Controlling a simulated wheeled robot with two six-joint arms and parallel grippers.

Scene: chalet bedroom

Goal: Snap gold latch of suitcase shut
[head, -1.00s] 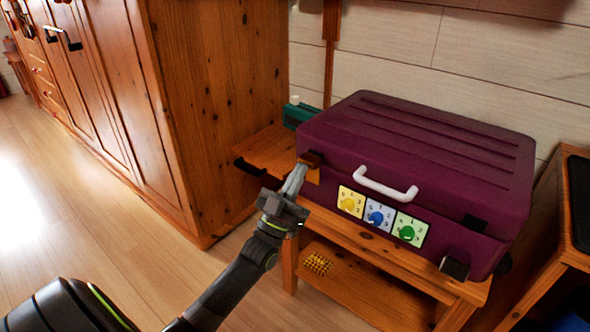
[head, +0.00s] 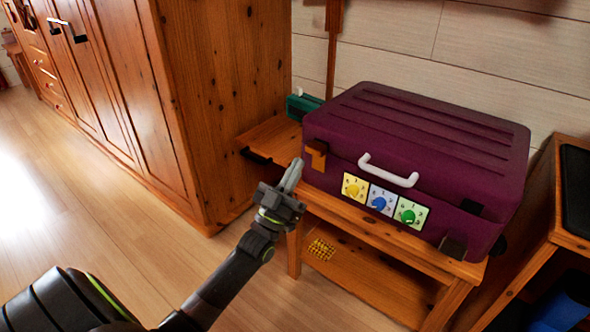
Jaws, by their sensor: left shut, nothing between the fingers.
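The purple suitcase (head: 420,130) lies flat with its lid down on a wooden stand. Its gold latch (head: 316,155) is at the left end of the front. The latch's upper and lower parts sit close together across the lid seam; I cannot tell if it is fastened. My left gripper (head: 297,163) is shut and empty, just left of the latch and apart from it. A black latch (head: 453,247) sticks out at the right end of the front, apart from its black catch (head: 472,207). My right gripper is not in view.
A white handle (head: 388,172) and yellow, blue and green dials (head: 381,201) are on the suitcase front. The wooden stand (head: 375,240) has a lower shelf. A wooden wardrobe (head: 225,100) stands left; a wooden table (head: 545,215) stands right. The floor in front is clear.

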